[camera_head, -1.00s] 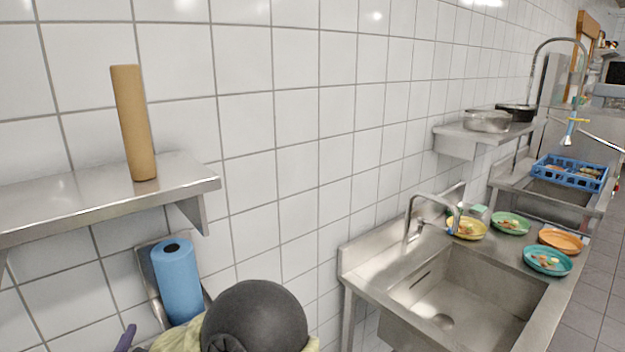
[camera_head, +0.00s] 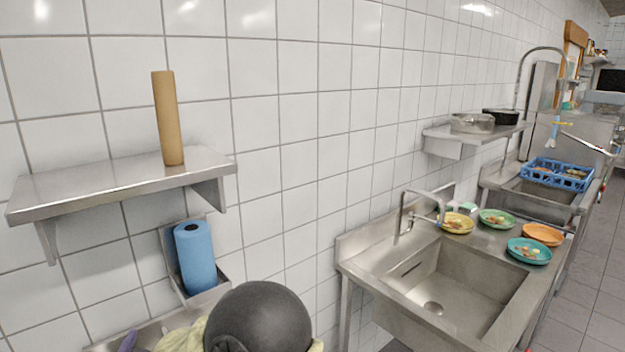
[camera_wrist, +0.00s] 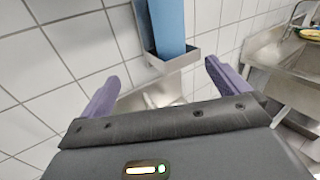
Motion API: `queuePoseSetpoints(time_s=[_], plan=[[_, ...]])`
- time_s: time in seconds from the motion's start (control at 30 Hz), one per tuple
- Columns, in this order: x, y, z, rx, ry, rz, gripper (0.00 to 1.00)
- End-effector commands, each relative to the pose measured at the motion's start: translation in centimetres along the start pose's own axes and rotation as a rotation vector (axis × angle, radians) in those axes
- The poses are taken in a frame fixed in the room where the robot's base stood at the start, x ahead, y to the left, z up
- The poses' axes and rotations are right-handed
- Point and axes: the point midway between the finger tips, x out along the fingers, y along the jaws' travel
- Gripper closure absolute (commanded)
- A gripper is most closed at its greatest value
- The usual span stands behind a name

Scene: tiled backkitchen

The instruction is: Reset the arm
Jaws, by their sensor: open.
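My gripper (camera_wrist: 160,92) shows in the wrist view with its two purple fingers spread wide apart and nothing between them. In the head view, part of my arm, with a dark rounded joint, rises at the bottom centre, and a purple finger shows at the bottom left edge. The gripper is below and in front of the blue roll (camera_head: 194,256), which stands in a metal wall holder (camera_head: 208,298). The holder also shows in the wrist view (camera_wrist: 176,62), just beyond the fingers.
A steel shelf (camera_head: 90,190) on the left wall bears an upright tan cylinder (camera_head: 168,118). A blue crate (camera_head: 557,172) and a shelf with pans (camera_head: 472,123) are farther back.

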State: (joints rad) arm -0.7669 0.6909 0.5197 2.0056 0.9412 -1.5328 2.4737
Motion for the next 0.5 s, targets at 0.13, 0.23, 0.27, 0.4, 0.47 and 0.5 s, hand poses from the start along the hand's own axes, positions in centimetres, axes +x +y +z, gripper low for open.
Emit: queuePoseSetpoints(time_s=[0.13,0.23,0.27,0.4,0.47,0.5], plan=[[1.1,-1.0,0.1,-0.089,0.014,0.022,0.0],[1.7,-1.6,0.0,-0.165,0.027,0.046,0.0],[2.0,-1.9,0.0,-0.191,0.03,0.053,0.0],[3.1,-3.2,-0.1,-0.331,0.051,0.096,0.0],[3.6,-4.0,-0.2,-0.409,0.061,0.12,0.0],[4.0,-4.7,-0.3,-0.467,0.07,0.137,0.0]])
